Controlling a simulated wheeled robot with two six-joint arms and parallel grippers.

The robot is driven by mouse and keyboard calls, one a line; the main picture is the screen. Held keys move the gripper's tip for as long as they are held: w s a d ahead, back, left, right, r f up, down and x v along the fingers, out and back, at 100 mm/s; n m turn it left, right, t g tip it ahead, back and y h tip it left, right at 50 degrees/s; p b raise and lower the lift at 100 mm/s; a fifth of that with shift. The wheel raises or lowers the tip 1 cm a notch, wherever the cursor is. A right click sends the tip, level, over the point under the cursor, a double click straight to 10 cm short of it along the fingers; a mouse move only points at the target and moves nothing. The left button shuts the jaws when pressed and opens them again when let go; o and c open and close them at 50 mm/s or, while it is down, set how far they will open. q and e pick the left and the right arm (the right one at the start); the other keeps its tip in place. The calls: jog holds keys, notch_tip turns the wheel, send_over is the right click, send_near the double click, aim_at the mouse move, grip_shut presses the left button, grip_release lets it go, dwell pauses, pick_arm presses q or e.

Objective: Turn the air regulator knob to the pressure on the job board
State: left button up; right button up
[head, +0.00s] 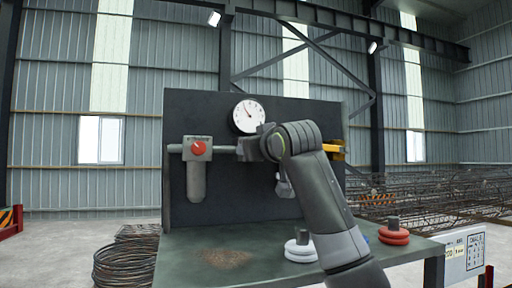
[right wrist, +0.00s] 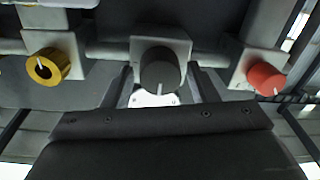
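The round white gauge (head: 248,114) sits on the dark back panel, its needle pointing up and slightly left; its numbers are too small to read. In the right wrist view a dark grey knob (right wrist: 160,70) is in the middle, its white mark pointing down in the picture. A yellow knob (right wrist: 48,67) is at left and a red knob (right wrist: 266,79) at right; the red knob also shows in the head view (head: 198,148). My right gripper (right wrist: 160,92) is open, fingers apart in front of the dark knob; contact is unclear. My left gripper is out of view.
A white board (head: 464,254) with small unreadable writing hangs at the bench's right end. White discs (head: 299,246) and red discs (head: 393,234) stand on the bench (head: 200,265). Wire coils (head: 125,258) lie at left. My right arm hides the panel's middle.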

jog(key=c, duration=0.7)
jog(key=shift+m, duration=0.8)
jog(key=shift+c, duration=0.2)
jog(key=o, duration=1)
jog(key=shift+s+d, duration=0.1)
jog(key=b+v, duration=1.1)
jog(key=v, duration=0.6)
jog(key=shift+s, duration=0.1)
